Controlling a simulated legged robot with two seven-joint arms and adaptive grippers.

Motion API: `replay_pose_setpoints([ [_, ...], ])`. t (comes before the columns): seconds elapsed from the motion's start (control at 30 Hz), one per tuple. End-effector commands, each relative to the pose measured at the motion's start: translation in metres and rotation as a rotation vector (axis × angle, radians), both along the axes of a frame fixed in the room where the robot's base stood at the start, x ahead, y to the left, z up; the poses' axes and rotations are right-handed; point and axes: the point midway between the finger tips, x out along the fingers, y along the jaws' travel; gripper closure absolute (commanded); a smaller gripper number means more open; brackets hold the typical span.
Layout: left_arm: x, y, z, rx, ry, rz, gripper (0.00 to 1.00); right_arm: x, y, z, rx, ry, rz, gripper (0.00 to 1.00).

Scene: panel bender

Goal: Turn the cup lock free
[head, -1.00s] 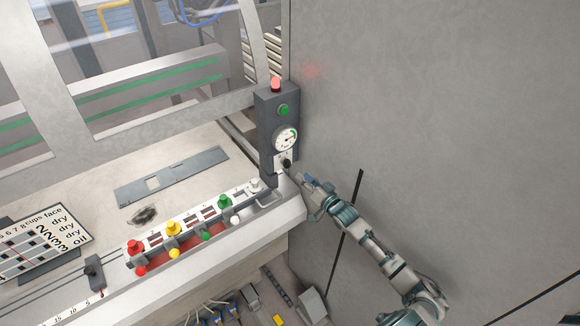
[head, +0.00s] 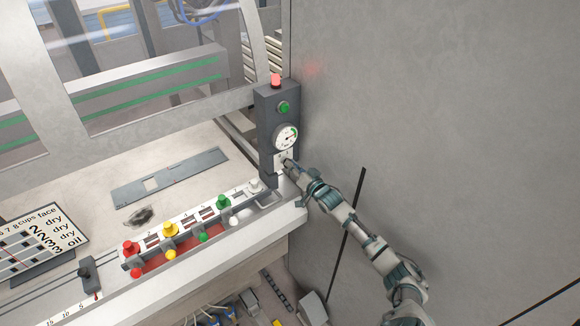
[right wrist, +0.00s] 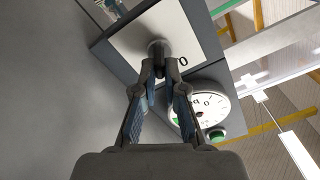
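The cup lock is a small dark knob on a white plate (head: 280,162) low on the dark control post (head: 267,115), under the round gauge. In the right wrist view the knob (right wrist: 158,47) stands out from its white plate (right wrist: 186,40), with part of a marking beside it. My right gripper (head: 289,163) is at the knob and covers it in the head view. In the right wrist view its two fingertips (right wrist: 159,66) have come close together, one on each side of the knob, and look shut on it. My left gripper is in neither view.
Above the lock are the gauge (head: 285,137), a green button (head: 284,107) and a red lamp (head: 276,81). A row of coloured knobs (head: 190,226) runs along the bench front to the left. A large grey wall panel (head: 440,130) stands close on the right.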

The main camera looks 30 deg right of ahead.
Motion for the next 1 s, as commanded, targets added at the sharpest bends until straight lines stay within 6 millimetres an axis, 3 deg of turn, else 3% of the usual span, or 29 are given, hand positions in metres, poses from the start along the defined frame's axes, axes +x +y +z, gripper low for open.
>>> replay_pose_setpoints([
  [0.47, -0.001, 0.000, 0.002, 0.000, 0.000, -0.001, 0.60, 0.000, 0.003, 0.001, -0.063, -0.005, 0.002, 1.00],
  [1.0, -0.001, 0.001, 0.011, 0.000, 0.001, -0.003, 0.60, 0.000, 0.007, 0.002, -0.506, -0.041, 0.003, 1.00],
])
